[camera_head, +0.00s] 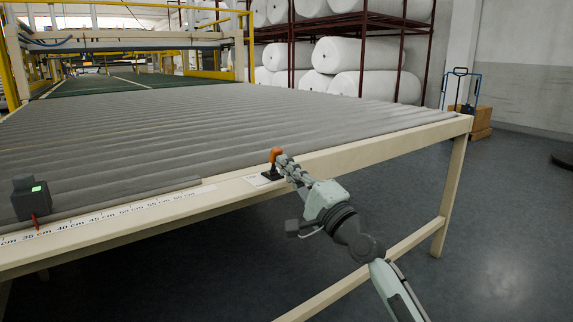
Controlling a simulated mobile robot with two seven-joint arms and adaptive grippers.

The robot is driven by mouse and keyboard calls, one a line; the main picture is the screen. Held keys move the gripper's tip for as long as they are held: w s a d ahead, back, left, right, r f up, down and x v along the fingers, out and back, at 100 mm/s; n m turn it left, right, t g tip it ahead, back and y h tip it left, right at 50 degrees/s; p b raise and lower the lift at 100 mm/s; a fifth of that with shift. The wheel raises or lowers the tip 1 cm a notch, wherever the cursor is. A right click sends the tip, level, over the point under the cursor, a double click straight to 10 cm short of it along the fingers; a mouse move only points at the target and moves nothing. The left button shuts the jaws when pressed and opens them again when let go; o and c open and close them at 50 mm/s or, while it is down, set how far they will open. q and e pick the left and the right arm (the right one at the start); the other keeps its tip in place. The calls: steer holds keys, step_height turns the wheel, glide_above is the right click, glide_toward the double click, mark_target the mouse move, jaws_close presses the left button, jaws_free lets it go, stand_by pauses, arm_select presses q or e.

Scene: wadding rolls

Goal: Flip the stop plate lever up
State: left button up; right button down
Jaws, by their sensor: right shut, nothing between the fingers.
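The lever (275,155) has an orange handle and a dark base. It stands upright on the cream front rail of the long table (345,158), just left of my right gripper. My right gripper (283,161) is shut and empty, with its fingertips right beside the lever handle. I cannot tell whether they touch it. A dark box with a green light (30,198) and a red pointer sits on the ruler strip at the left; I cannot tell whether it is the stop plate. My left gripper is out of view.
Grey wadding rolls (200,130) cover the table top. A white ruler strip (120,212) runs along the front edge. Racks with large white rolls (360,55) stand behind. Cardboard boxes and a hand cart (460,95) are at the right. The floor in front is clear.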

mark_target(279, 152)
steer(key=shift+w+r, duration=0.15)
stand_by(0.4)
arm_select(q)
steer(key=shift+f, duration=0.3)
arm_select(e)
steer(key=shift+a+r, duration=0.1)
steer(key=shift+r, duration=0.05)
steer(key=shift+w+r, duration=0.1)
steer(key=shift+w, duration=0.05)
steer(key=shift+w+a+r+p, duration=0.1)
steer(key=shift+a+r+p, duration=0.1)
steer(key=shift+p, duration=0.1)
steer(key=shift+w+a+r, duration=0.4)
steer(key=shift+w+r, duration=0.15)
steer(key=shift+w, duration=0.05)
steer(key=shift+w+a+r, duration=0.1)
steer(key=shift+w+a, duration=0.05)
steer(key=shift+w, duration=0.05)
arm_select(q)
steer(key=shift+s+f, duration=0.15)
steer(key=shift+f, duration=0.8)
arm_select(e)
steer(key=shift+w+a+r, duration=0.1)
steer(key=shift+w, duration=0.1)
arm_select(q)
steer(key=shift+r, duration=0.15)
arm_select(e)
steer(key=shift+a, duration=0.1)
